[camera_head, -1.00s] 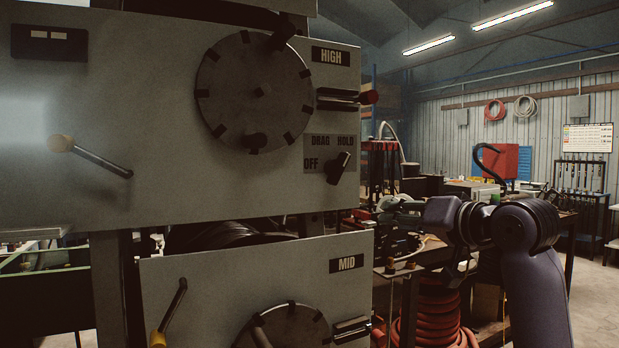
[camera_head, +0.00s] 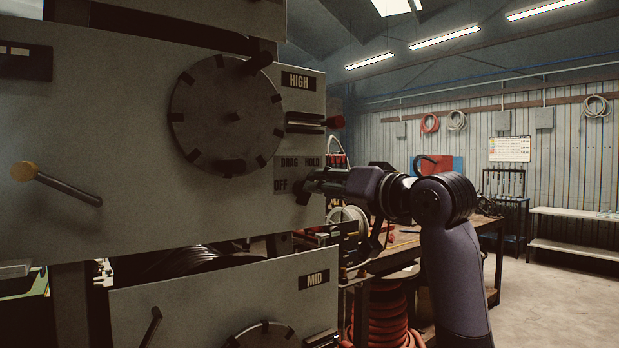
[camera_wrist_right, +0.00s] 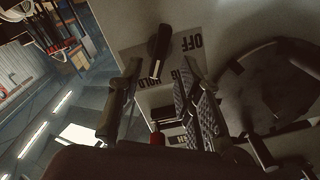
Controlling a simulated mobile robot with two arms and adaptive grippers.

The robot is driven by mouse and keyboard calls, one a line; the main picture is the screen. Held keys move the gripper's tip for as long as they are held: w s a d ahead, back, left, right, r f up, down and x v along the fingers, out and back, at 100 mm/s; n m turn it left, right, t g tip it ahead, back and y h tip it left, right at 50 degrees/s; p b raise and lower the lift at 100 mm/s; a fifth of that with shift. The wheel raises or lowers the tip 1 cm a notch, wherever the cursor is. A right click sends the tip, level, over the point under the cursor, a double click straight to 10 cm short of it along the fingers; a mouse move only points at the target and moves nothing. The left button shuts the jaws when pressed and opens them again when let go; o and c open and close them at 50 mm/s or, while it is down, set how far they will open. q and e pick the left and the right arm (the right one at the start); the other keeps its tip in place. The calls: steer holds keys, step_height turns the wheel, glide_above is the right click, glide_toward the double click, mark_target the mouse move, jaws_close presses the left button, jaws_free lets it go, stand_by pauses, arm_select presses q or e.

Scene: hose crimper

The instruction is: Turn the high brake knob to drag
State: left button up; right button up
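The high brake knob (camera_head: 305,191) is a small black lever knob on the upper grey panel, below the HIGH label. The label plate (camera_head: 284,171) around it reads OFF, DRAG and HOLD. My right gripper (camera_head: 322,183) is at the knob's right and partly covers it. In the right wrist view, the knob (camera_wrist_right: 159,45) shows ahead of and between the fingertips of my right gripper (camera_wrist_right: 158,70). The fingers are apart, and no firm contact with the knob shows. The knob's pale end is on the DRAG and HOLD side; its exact setting is unclear. My left gripper is not in view.
A large black disc (camera_head: 227,115) with a notched rim is left of the knob. The lower MID panel (camera_head: 220,300) is below. A workbench (camera_head: 480,228) stands behind my right arm. Open floor lies right.

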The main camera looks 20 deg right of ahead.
steer(key=p+x, duration=0.1)
steer(key=x, duration=0.4)
steer(key=shift+w, duration=0.3)
steer(key=shift+c, duration=0.5)
jaws_close()
